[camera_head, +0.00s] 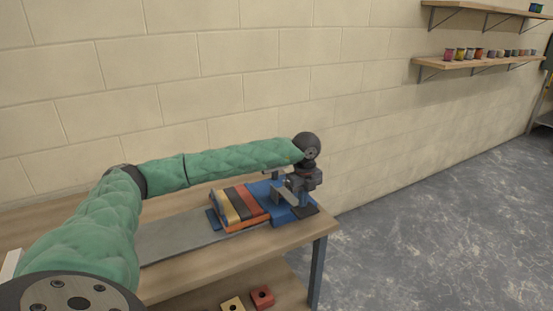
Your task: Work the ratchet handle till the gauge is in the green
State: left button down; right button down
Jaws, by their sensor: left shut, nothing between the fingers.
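A blue device (264,189) stands on the workbench near its right end. A block with yellow, dark and orange-red bands (240,205) sits at its left part. A grey bar (286,196) slants by my gripper; I cannot tell whether it is the ratchet handle. No gauge face or green zone can be made out. My left gripper (302,197) points down at the right end of the blue device, shut and empty. It is too small to tell whether it touches the bar, and it hides part of the device. My right gripper is out of view.
The wooden workbench (305,230) has a grey strip (180,239) on top and ends at the right. A yellow block (232,304) and a red block (262,297) lie on its lower shelf. Wall shelves with small pots (460,54) hang at upper right. The floor at right is clear.

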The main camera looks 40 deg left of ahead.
pick_arm(q)
notch_tip(320, 180, up, 7)
jog(key=p, duration=0.2)
jog(key=shift+r+p, duration=0.15)
jog(key=shift+p, duration=0.15)
jog(key=shift+d, duration=0.1)
dwell(0.6)
jog(key=shift+s+f+b, duration=0.1)
jog(key=shift+f+b, duration=2.45)
jog(key=shift+f, duration=1.45)
jog(key=shift+r+p, duration=0.4)
jog(key=shift+r, duration=0.2)
notch_tip(320, 180, up, 7)
jog(key=p, duration=0.2)
jog(key=shift+f+p, duration=0.15)
jog(key=shift+p, duration=0.15)
